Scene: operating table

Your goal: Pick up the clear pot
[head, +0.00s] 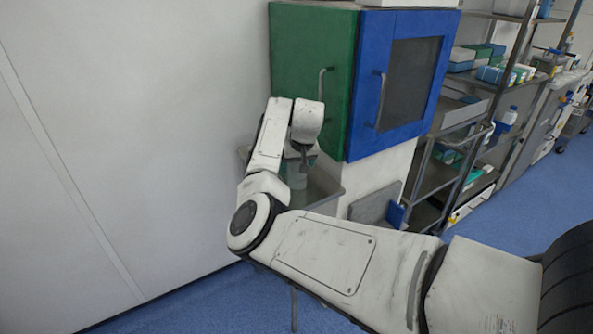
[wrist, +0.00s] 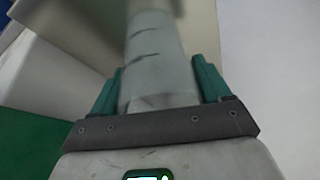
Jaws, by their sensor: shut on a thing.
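The clear pot (wrist: 155,55) is a pale, see-through cylinder with dark marks on its side. In the wrist view it stands between the two teal fingers of my gripper (wrist: 158,78), which is shut on it. Its far end is blurred at the top of the picture. In the head view the pot (head: 296,178) shows small and pale below my gripper (head: 301,151), in front of the metal shelf or tray. My arm hides part of it. I cannot tell whether the pot touches the surface below.
A cabinet with a green side (head: 312,68) and a blue door (head: 368,85) stands just behind and right of my gripper. A white wall (head: 130,120) is close on the left. A metal trolley (head: 440,170) with boxes stands right. Blue floor (head: 510,225) is free beyond.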

